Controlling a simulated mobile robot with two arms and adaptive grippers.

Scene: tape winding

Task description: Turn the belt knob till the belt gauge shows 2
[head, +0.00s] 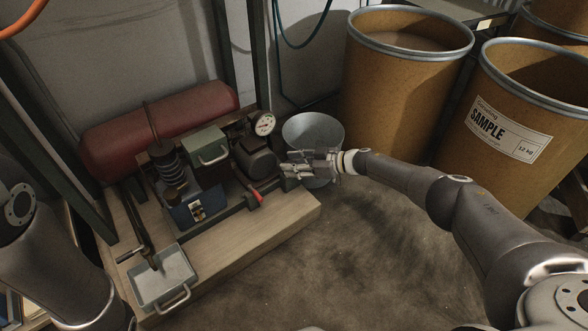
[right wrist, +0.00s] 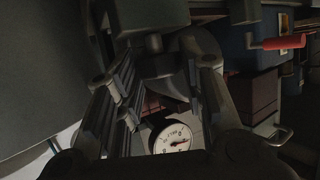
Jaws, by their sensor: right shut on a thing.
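The round white gauge (head: 264,124) stands upright at the right end of the machine. My right gripper (head: 284,168) is at the machine's right end, just below the gauge and beside the dark motor (head: 256,160). In the right wrist view its fingers (right wrist: 155,62) are shut on a dark part, which I take for the belt knob; the fingers mostly hide it. My left arm shows at the lower left, its gripper out of view.
A metal bucket (head: 314,134) stands close behind my right gripper. Brown drums (head: 400,90) stand at the back right. A red-handled lever (head: 254,194), a blue box (head: 198,207) and a metal tray (head: 163,280) are on the wooden base (head: 235,250). The floor in front is clear.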

